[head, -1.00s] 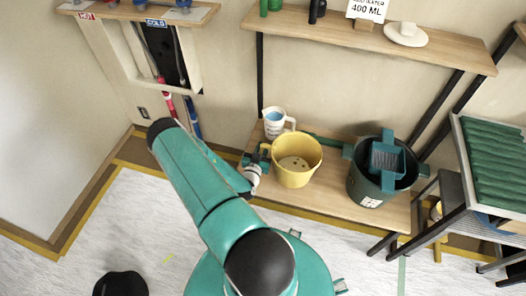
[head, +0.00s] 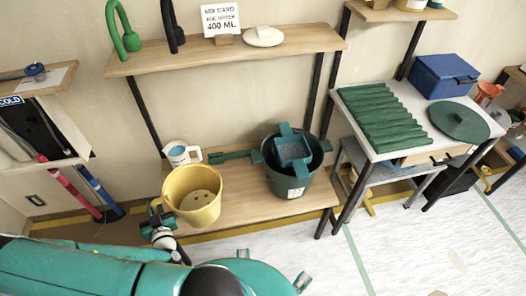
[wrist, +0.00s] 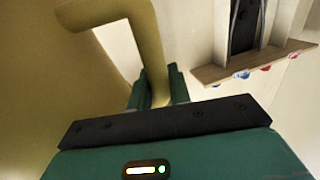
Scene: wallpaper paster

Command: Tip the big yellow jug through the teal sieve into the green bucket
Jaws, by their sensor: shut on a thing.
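The big yellow jug (head: 192,197) is upright above the left part of the low wooden shelf; I cannot tell whether its base touches. Several dark spots show inside it. My gripper (head: 156,212) is at its left side, shut on its handle. In the wrist view the jug's handle (wrist: 150,45) runs down between my fingers (wrist: 158,90), and the jug's wall (wrist: 45,95) fills the left. The teal sieve (head: 293,152) rests across the mouth of the dark green bucket (head: 287,186), right of the jug. The bucket's inside is mostly hidden.
An upper shelf (head: 228,50) hangs above. A table with a green ribbed tray (head: 395,118) stands right of the bucket.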

